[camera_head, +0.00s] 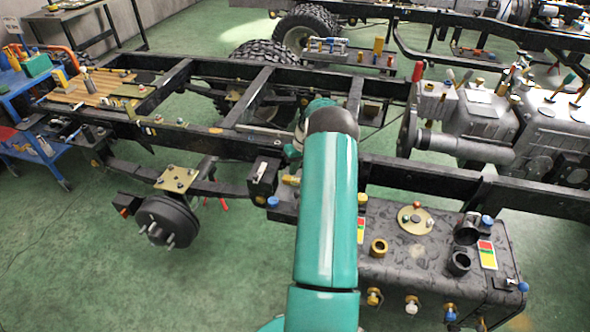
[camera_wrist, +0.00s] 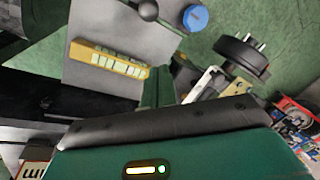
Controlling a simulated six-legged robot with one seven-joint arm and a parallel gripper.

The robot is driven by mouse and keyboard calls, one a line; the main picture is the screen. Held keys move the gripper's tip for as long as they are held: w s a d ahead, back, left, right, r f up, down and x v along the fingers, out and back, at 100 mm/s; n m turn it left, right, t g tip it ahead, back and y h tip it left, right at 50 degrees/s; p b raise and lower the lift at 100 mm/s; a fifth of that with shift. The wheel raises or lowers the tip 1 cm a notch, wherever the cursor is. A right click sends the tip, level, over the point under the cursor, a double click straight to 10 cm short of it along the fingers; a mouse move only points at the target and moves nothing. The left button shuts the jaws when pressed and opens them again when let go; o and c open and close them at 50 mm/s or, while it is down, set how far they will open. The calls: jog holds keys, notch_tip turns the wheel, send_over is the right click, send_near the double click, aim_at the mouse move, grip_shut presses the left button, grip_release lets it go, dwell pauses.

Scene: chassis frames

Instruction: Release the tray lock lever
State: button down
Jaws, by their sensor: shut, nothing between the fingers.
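In the wrist view, a short lever with a dark ball knob (camera_wrist: 148,10) stands on a grey plate (camera_wrist: 95,20) at the top; I cannot tell for certain that it is the tray lock lever. A yellow strip with pale labels (camera_wrist: 108,60) and a blue cap (camera_wrist: 194,18) are near it. My gripper (camera_wrist: 157,86) shows as a narrow green part above its dark-edged green body. It is shut and empty, apart from the knob. In the head view, my teal arm hides the gripper and the surface beyond it.
A hub with studs (camera_head: 167,221) is at the left. A dark tank with caps and fittings (camera_head: 415,260) stands right of my arm. Green floor is open at lower left.

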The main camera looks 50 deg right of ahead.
aim_at(296, 200)
jog(key=x, duration=0.6)
jog(key=shift+a+f, duration=0.15)
jog(key=shift+f, duration=0.3)
jog(key=shift+s+a+r, duration=0.2)
jog(key=shift+s+a, duration=0.05)
jog(key=shift+s, duration=0.35)
jog(key=shift+s+a+r, duration=0.15)
jog(key=shift+s+a, duration=0.05)
jog(key=shift+s, duration=0.4)
jog(key=shift+s+a+r, duration=0.2)
jog(key=shift+s+a, duration=0.05)
jog(key=shift+s, duration=0.3)
